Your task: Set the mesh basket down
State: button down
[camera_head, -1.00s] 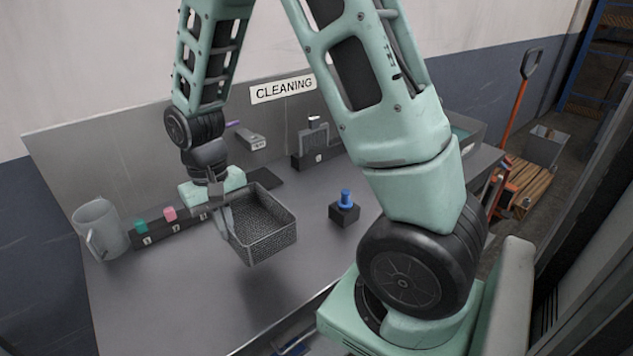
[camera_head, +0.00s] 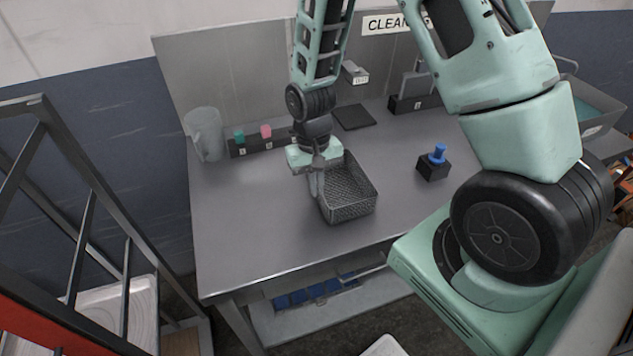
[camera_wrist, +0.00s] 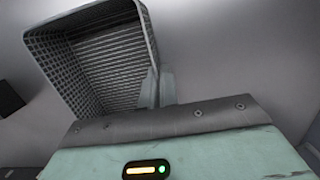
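The grey mesh basket (camera_head: 352,208) is at the middle of the metal table (camera_head: 250,235), upright, and looks empty. It is at or very near the table surface; I cannot tell whether it touches. My gripper (camera_head: 318,180) is at the basket's left wall, pointing down, with its fingers at the rim. In the wrist view the basket (camera_wrist: 105,70) fills the upper left, and a pale finger (camera_wrist: 157,88) lies against its near wall.
A translucent pitcher (camera_head: 204,135) and a black block with teal and pink pieces (camera_head: 262,146) stand at the back left. A black block with a blue knob (camera_head: 434,165) stands right of the basket. A dark flat pad (camera_head: 353,117) lies behind. The table's front left is clear.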

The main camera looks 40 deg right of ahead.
jog(key=shift+f, duration=0.2)
jog(key=c, duration=2.1)
grip_release()
jog(key=shift+f, duration=0.1)
jog(key=o, duration=0.4)
notch_tip(320, 180, up, 12)
jog(key=w+b, duration=0.2)
jog(key=s+a+r+n, duration=0.2)
jog(key=s+a+n, duration=0.1)
jog(key=s+a, duration=0.2)
jog(key=s+a+r+n+t, duration=0.1)
jog(key=s+a+r+n, duration=0.1)
jog(key=s+a+n, duration=0.2)
jog(key=s+a+r+n, duration=0.2)
jog(key=s+a+n, duration=0.2)
jog(key=s+a, duration=0.3)
jog(key=shift+s+a+r+t, duration=0.1)
jog(key=shift+s+a+t, duration=0.1)
jog(key=shift+s, duration=0.8)
jog(key=shift+s+a+r+t, duration=0.1)
jog(key=shift+s+t, duration=0.1)
jog(key=shift+s, duration=0.75)
